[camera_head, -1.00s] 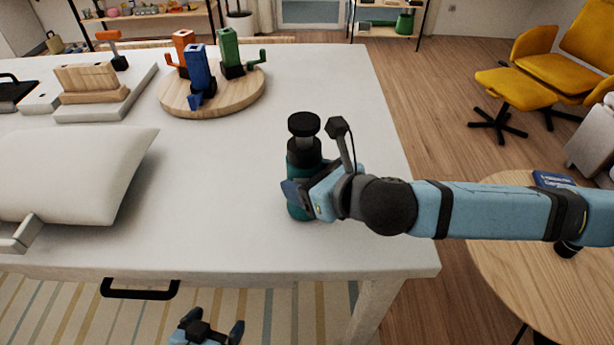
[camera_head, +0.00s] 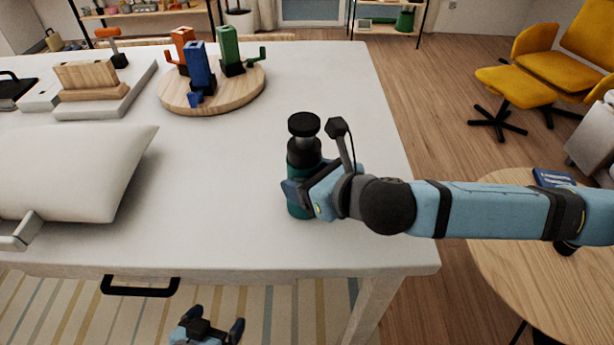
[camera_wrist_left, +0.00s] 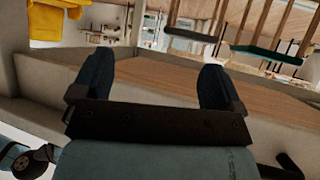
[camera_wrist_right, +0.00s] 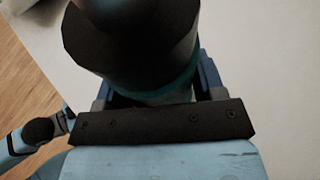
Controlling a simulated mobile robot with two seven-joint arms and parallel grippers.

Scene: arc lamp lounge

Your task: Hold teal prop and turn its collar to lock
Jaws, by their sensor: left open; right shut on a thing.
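The teal prop (camera_head: 299,205) stands upright on the white table near its right side. It has a black collar (camera_head: 304,150) and a black round top (camera_head: 304,124) on a short pale stem. My right gripper (camera_head: 300,192) is shut on the teal body below the collar, coming in from the right. In the right wrist view the black part (camera_wrist_right: 130,40) fills the top, with teal (camera_wrist_right: 180,85) between the fingers. My left gripper (camera_head: 210,330) is low at the bottom of the head view, off the table's front edge. Its fingers are apart and empty in the left wrist view (camera_wrist_left: 155,85).
The white table (camera_head: 220,200) has clear room left of the prop. A white cushion (camera_head: 70,170) lies at the left. A round wooden board (camera_head: 225,100) holds orange, blue and green pieces at the back. A drawer handle (camera_head: 140,287) sticks out in front.

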